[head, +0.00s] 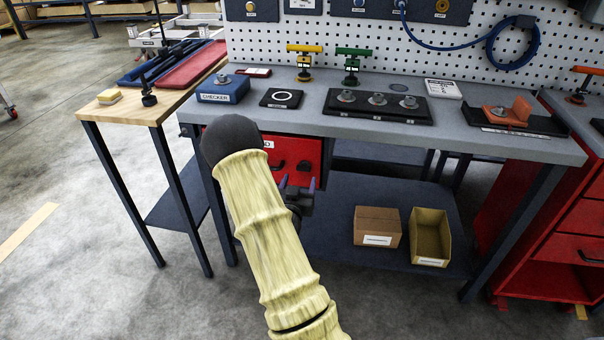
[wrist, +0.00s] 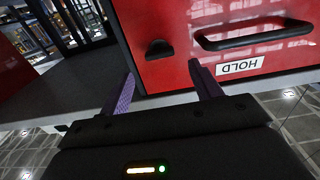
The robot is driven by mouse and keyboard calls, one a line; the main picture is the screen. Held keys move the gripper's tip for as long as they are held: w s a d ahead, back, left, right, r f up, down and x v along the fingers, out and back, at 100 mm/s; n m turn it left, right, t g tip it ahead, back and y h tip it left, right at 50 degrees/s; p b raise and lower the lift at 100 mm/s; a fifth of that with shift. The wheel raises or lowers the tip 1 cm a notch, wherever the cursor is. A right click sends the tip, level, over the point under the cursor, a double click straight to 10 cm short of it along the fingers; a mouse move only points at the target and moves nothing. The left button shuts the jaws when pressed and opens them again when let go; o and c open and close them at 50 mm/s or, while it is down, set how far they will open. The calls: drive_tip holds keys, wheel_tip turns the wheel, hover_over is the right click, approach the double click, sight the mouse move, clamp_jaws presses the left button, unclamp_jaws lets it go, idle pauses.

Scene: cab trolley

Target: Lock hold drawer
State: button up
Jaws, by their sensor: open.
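The red hold drawer (head: 290,150) is under the left part of the grey bench, partly hidden by my arm. In the wrist view its red front (wrist: 175,80) appears upside down, with a white HOLD label (wrist: 240,66) and a black bar handle (wrist: 255,34). A black lock knob (wrist: 159,48) sits beside the handle; it also shows in the head view (head: 304,166). The drawer looks shut. My gripper (wrist: 160,78) is open and empty, its two purple fingers in front of the drawer, apart from the knob. In the head view my gripper (head: 292,184) is just below the knob.
The bench top (head: 300,112) carries a blue checker block (head: 222,90), a black plate with several discs (head: 378,103) and an orange fixture (head: 508,113). A cardboard box (head: 377,226) and a yellow bin (head: 429,237) stand on the lower shelf. A wooden side table (head: 150,98) is at left.

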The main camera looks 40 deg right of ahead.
sight(303, 169)
drive_tip(key=x, duration=0.5)
drive_tip(key=shift+w, duration=0.1)
drive_tip(key=shift+c, duration=0.2)
drive_tip(key=c, duration=0.9)
